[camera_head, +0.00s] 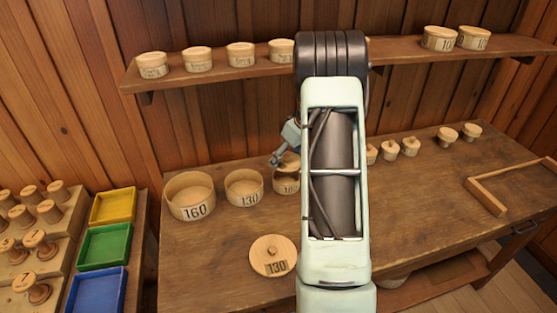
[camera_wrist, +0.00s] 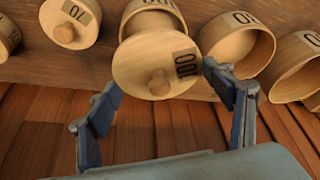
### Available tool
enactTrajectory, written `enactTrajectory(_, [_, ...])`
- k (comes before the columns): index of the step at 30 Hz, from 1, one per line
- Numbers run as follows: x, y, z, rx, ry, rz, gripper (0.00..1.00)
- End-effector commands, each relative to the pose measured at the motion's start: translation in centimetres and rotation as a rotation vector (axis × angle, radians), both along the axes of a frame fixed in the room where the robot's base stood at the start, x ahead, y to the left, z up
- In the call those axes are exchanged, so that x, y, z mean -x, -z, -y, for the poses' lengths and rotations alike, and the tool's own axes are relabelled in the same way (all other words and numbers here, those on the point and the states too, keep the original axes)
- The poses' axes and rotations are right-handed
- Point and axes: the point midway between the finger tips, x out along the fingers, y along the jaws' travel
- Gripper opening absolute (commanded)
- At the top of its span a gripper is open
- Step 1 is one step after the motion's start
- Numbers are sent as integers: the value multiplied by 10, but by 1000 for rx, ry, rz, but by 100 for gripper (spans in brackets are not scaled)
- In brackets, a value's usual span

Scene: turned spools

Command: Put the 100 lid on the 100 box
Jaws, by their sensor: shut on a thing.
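The 100 lid (camera_wrist: 140,66) is a pale round wooden disc with a knob and a "100" label. My gripper (camera_wrist: 160,83) has its two fingers at opposite sides of the lid's rim, holding it. The 100 box (camera_wrist: 152,20) is an open round wooden box behind the lid in the wrist view. The lid overlaps part of its opening, and some of the inside still shows. I cannot tell whether they touch. In the head view the box (camera_head: 286,186) stands on the table, partly hidden by my arm, with my gripper (camera_head: 284,160) just above it.
The open 130 box (camera_head: 243,188) and 160 box (camera_head: 190,196) stand to the left. The 130 lid (camera_head: 273,256) lies in front. A lidded 70 box (camera_wrist: 70,22) is a close neighbour. The wall shelf (camera_head: 228,74) holds lidded boxes. A wooden frame (camera_head: 487,197) lies right.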

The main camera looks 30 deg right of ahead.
Motion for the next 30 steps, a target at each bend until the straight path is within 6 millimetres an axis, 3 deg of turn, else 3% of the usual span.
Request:
enactTrajectory(21, [0,47,0,0,-1,0,51])
enactTrajectory(30, [0,51,-1,-1,-1,0,51])
